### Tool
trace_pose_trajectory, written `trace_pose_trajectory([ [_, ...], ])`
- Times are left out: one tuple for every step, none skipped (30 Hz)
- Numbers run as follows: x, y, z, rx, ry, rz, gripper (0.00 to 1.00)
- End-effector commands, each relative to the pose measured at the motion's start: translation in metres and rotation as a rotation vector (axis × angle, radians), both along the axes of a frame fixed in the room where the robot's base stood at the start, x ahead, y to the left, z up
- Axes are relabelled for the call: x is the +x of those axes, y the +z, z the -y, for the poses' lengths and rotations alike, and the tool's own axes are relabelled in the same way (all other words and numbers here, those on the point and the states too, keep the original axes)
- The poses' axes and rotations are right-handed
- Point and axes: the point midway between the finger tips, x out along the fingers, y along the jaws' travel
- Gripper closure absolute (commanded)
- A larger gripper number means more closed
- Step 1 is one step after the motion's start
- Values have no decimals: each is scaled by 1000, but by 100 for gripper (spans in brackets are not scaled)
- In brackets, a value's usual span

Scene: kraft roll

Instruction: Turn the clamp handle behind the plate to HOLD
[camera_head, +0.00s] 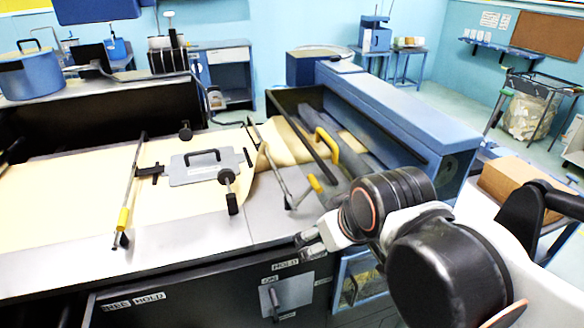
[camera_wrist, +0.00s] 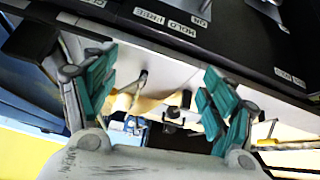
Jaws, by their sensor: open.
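A dark upright lever (camera_head: 274,301) stands in front of a light plate (camera_head: 298,292) on the black front panel. A HOLD label (camera_head: 285,263) is above the plate, with smaller labels around it. Another pair of labels, FREE and HOLD (camera_head: 132,300), is further left. I cannot tell which handle lies behind a plate. On the table lies a grey plate with a black handle (camera_head: 203,176). My gripper (camera_head: 310,240) is at the front table edge, above and right of the lever, apart from it. In the wrist view its teal fingers (camera_wrist: 157,98) are spread with nothing between them.
A blue roll housing (camera_head: 385,105) stands at the back right. A cardboard box (camera_head: 515,187) is at the right. The floor in front of the panel is not seen.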

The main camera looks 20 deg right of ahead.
Motion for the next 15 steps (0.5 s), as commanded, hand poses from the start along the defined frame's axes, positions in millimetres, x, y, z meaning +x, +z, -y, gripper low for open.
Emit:
trace_pose_trajectory([
  [10,17,2,-34,49,-18,22],
  [15,23,2,-58,88,-31,22],
  [23,31,4,-94,145,-51,22],
  [29,37,5,-120,190,-67,22],
  [35,43,6,-146,235,-81,22],
  [43,49,7,-179,296,-102,22],
  [49,54,8,-203,342,-116,22],
  [55,58,10,-226,389,-132,22],
  [64,64,11,-255,451,-151,22],
  [70,67,13,-277,499,-165,22],
  [77,71,14,-298,547,-178,22],
  [85,75,15,-324,612,-196,22],
  [92,78,17,-343,661,-209,22],
  [98,80,18,-361,711,-223,22],
  [107,83,20,-383,777,-238,22],
])
